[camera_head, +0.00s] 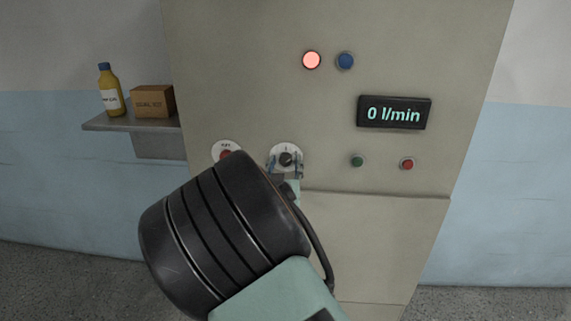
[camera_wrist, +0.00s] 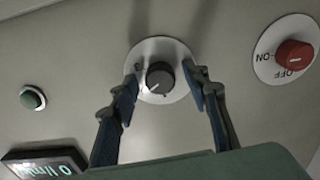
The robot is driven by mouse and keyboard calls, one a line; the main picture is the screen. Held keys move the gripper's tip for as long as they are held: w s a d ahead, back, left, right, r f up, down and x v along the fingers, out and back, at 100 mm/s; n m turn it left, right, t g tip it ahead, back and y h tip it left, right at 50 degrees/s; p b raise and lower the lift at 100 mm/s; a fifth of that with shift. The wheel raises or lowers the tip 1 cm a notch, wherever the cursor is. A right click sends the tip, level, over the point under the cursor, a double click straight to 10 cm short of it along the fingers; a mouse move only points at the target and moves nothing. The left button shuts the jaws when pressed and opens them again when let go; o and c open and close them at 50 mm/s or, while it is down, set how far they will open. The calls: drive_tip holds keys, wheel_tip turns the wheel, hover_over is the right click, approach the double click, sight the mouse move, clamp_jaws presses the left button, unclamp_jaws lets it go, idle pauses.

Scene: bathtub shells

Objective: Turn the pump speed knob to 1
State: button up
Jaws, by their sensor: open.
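The pump speed knob (camera_head: 286,158) is a small dark knob on a round white dial plate, on the front of the grey-beige cabinet. In the wrist view the knob (camera_wrist: 160,78) sits near the top middle, and a light pointer line on it aims to the lower left. Its dial marks are too small to read. My gripper (camera_wrist: 163,88) is open, with one blue-padded finger on each side of the knob and a visible gap to it. In the head view my gripper (camera_head: 286,168) is right at the dial and my arm hides the area below.
A red ON/OFF switch (camera_wrist: 294,54) is close beside the knob. A display (camera_head: 394,113) reads 0 l/min. Green (camera_head: 357,161) and red (camera_head: 407,163) buttons are to the right. A lit red lamp (camera_head: 311,60) and blue button (camera_head: 345,61) are above. A shelf (camera_head: 130,122) holds a bottle and box.

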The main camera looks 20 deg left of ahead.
drive_tip(key=c, duration=1.2)
drive_tip(key=shift+o, duration=0.2)
drive_tip(key=shift+n, duration=0.3)
drive_tip(key=n, duration=0.5)
drive_tip(key=shift+n, duration=0.3)
drive_tip(key=n+p, duration=0.1)
drive_tip(key=n, duration=0.4)
drive_tip(key=shift+n, duration=0.3)
drive_tip(key=o, duration=1.2)
drive_tip(key=shift+c, duration=0.2)
